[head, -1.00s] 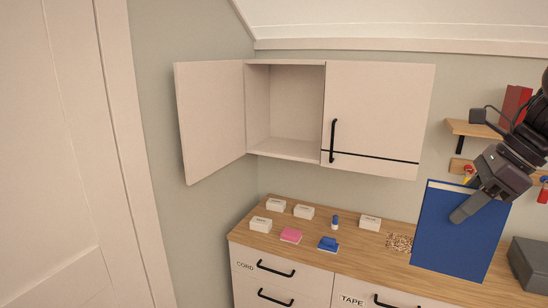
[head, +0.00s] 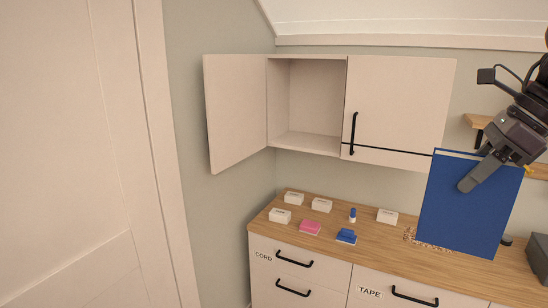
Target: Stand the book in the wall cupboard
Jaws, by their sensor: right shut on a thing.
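The blue book (head: 468,210) is upright at the right of the head view, above the right part of the counter. My right gripper (head: 474,180) is shut on the book near its top edge; one finger lies across the front cover. The wall cupboard (head: 400,105) hangs to the left of the book. Its left door (head: 236,112) stands open and shows an empty compartment (head: 312,95). Its right door is closed, with a black vertical handle. My left gripper is not in view.
The wooden counter (head: 370,245) carries several small white boxes (head: 322,204), a pink block (head: 310,227), a blue block (head: 346,236), a small blue-capped item (head: 352,215) and a scattered brown pile. A dark grey box (head: 538,258) stands at the right. A wooden shelf (head: 478,121) is behind my right arm.

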